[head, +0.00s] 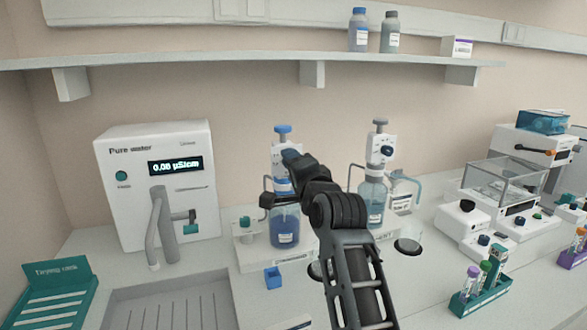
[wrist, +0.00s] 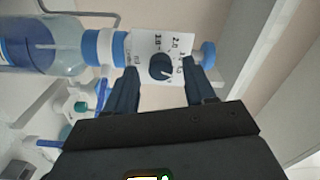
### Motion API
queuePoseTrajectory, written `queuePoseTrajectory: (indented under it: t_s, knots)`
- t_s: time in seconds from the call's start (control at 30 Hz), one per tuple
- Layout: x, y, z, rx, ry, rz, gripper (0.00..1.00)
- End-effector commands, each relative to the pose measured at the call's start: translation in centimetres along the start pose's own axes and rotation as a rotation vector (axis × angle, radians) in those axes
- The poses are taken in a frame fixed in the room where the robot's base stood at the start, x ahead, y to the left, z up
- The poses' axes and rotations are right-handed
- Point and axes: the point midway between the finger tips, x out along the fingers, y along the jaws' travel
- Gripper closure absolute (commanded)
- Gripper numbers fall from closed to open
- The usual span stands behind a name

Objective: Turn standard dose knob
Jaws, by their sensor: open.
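My gripper (head: 278,180) is at the left bottle-top dispenser (head: 283,145), which has a blue plunger top and sits on a bottle of blue liquid (head: 285,232). In the wrist view, a dark round dose knob (wrist: 160,67) on a white dial plate (wrist: 176,45) shows between my open gripper's fingertips (wrist: 160,76). The fingers straddle it; I cannot tell whether they touch it. A white pointer line shows on the knob. In the head view my wrist partly covers this dispenser. A second dispenser (head: 380,148) with a dark knob (head: 387,152) stands to the right. I cannot read a "standard" label.
A pure water unit (head: 160,190) and a sink (head: 165,305) are at left. A small blue cup (head: 273,277) stands in front. A balance (head: 507,185) and a tube rack (head: 480,297) are at right. A shelf (head: 250,57) runs above.

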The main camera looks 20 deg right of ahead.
Motion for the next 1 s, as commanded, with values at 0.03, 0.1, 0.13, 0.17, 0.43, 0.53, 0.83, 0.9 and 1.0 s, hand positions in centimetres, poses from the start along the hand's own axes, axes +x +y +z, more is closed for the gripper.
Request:
queuePoseTrajectory:
  t_s: [0.03,0.1,0.13,0.17,0.43,0.53,0.83,0.9,1.0]
  knots:
    - [0.0,0.0,0.0,0.0,0.0,-0.001,0.46]
    - [-0.1,0.0,0.0,0.0,0.0,-0.001,0.46]
    - [-0.2,0.0,0.0,0.0,0.0,-0.001,0.46]
    - [-0.3,0.0,0.0,-0.001,0.0,-0.001,0.46]
    - [-4.0,0.2,0.1,-0.002,0.0,-0.001,0.46]
    - [-5.5,0.2,0.1,-0.001,-0.001,-0.002,0.46]
    - [-7.8,0.1,0.0,0.0,0.0,0.001,0.46]
    - [-7.8,0.1,0.0,0.0,0.0,0.001,0.46]
    - [-7.8,0.0,0.0,0.0,0.0,0.001,0.46]
